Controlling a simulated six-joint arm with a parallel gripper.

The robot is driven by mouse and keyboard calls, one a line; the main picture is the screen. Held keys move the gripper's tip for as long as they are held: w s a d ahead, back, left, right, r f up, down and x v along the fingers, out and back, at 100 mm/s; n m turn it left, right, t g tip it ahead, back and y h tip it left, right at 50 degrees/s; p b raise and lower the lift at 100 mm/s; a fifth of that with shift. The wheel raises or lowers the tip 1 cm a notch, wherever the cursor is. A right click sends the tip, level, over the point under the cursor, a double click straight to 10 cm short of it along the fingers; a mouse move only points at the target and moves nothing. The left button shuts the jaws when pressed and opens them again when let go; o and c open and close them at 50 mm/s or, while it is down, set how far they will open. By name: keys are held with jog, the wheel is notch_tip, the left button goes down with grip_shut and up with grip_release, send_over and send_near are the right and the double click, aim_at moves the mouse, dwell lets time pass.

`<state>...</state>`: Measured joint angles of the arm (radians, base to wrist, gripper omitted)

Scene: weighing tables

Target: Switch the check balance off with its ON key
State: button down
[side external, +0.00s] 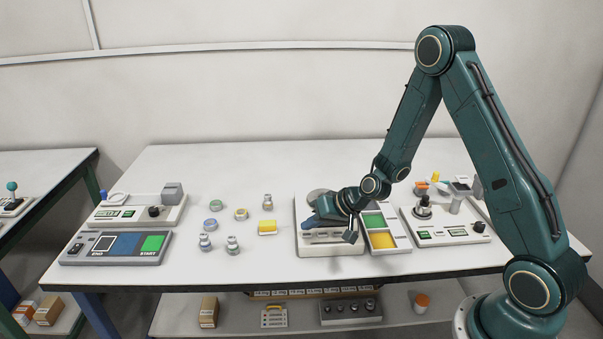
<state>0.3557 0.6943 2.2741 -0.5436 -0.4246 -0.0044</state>
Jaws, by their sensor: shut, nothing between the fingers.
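A white balance (333,248) with a round grey pan (318,194) at its back stands near the front middle of the table; it seems to be the check balance, but I cannot read its label. My gripper (308,225) is shut and empty, low over this balance's front panel and tilted down to the left. It hides much of the panel. I cannot make out the ON key, whether the fingertips touch it, or whether the display is lit.
A tray with green and yellow compartments (391,249) stands close right of the balance. Another device (468,237) with a green display is farther right. Several small weights and a yellow block (267,227) lie left. A control panel (76,259) sits at the left front.

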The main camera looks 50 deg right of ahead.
aim_at(311, 236)
jog(key=shift+r, duration=2.5)
jog(key=s+a+r+n+g+h, duration=0.15)
jog(key=s+a+r+n, duration=0.25)
jog(key=s+r, duration=0.85)
jog(key=s+r+h, duration=0.1)
jog(key=s+r, duration=0.3)
jog(key=s, duration=0.4)
jog(key=s+r+g, duration=0.1)
jog(key=s+r, duration=0.3)
jog(key=s, duration=0.4)
jog(key=shift+d+n+h, duration=0.15)
jog(key=shift+n+h, duration=0.2)
jog(key=shift+n, duration=0.05)
